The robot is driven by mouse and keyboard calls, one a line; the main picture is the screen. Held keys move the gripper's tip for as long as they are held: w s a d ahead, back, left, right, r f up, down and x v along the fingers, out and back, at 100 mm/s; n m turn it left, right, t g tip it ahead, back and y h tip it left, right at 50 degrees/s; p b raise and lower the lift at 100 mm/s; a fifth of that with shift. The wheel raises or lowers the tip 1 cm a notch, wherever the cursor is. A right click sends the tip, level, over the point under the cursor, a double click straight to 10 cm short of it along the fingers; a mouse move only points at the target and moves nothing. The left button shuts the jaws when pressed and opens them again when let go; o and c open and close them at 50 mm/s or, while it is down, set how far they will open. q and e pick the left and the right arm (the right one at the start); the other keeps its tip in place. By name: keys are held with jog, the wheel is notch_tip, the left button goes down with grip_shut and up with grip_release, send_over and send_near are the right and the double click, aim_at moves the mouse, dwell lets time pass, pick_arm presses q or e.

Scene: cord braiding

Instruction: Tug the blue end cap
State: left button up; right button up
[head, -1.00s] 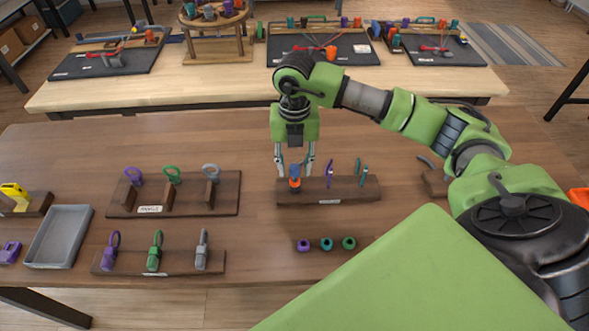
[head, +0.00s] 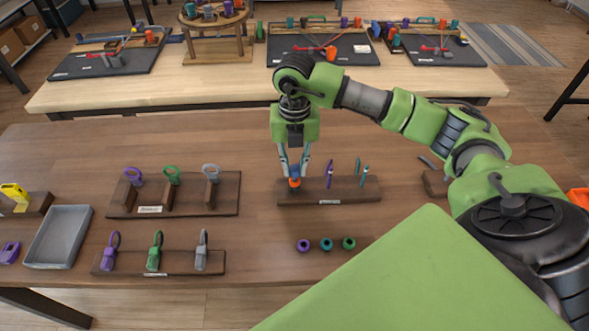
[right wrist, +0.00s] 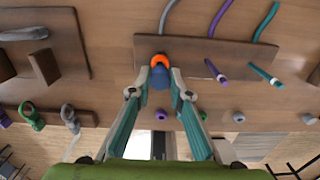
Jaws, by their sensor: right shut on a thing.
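The blue end cap (head: 295,170) stands upright with an orange part (head: 295,183) below it, at the left end of a dark wooden board (head: 345,201). My right gripper (head: 294,172) points down over the board and is shut on the blue end cap. In the right wrist view, the cap (right wrist: 160,78) sits between the two fingertips, with the orange part (right wrist: 161,60) beside it. My left gripper is not in view.
Purple (head: 329,174) and teal cords (head: 363,175) stand on the same board, to the right. Purple, teal and green caps (head: 326,244) lie in front. Racks with hooks (head: 160,209) and a grey tray (head: 58,238) are to the left.

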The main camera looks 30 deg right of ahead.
dwell(0.3)
jog(key=o, duration=1.3)
jog(key=shift+f, duration=0.1)
jog(key=shift+r+p, duration=1.9)
jog(key=shift+r, duration=1.15)
jog(key=shift+f, duration=0.1)
